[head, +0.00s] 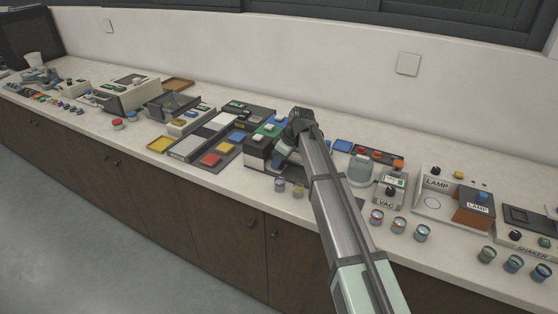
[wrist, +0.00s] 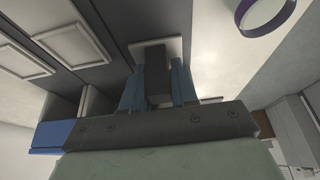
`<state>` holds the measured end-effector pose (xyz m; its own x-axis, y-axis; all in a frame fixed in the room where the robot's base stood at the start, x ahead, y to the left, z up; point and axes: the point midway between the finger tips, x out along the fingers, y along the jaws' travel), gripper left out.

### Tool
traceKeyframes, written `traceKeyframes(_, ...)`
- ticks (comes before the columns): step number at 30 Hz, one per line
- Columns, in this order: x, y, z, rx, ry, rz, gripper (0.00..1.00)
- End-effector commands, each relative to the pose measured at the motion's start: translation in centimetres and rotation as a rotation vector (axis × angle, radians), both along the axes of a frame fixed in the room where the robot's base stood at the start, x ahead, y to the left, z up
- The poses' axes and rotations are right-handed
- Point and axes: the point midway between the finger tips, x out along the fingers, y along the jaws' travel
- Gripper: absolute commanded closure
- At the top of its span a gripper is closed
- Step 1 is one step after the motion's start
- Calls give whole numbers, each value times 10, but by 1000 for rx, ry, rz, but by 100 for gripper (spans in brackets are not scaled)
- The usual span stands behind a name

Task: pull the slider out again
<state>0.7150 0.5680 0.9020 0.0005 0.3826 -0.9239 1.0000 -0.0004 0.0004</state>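The press appears to be the dark boxy unit with a pale top (head: 257,150) near the counter's front edge, just left of my arm's end. My gripper (head: 281,157) is low at its right side, and the arm partly covers it. In the wrist view, the two blue fingers of my gripper (wrist: 158,82) stand on either side of a dark grey block (wrist: 157,70), which seems to be the slider's handle. Both fingers look pressed against it. A pale square plate shows behind the block. How far the slider is in is hidden.
Left of the press are trays with red, yellow and blue pieces (head: 211,160). Two small jars (head: 280,185) stand in front. To the right are a glass dome (head: 361,170), the VAC unit (head: 390,190), several jars (head: 399,225) and the lamp station (head: 450,195).

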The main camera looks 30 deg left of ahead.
Motion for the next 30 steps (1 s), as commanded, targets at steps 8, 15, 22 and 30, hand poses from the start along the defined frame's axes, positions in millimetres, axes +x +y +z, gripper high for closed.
traceKeyframes(8,0,0,0,0,1,0,100)
traceKeyframes(15,0,0,0,0,1,0,100)
traceKeyframes(22,-2,-31,0,0,1,-3,100)
traceKeyframes(30,-2,-99,0,0,1,-3,100)
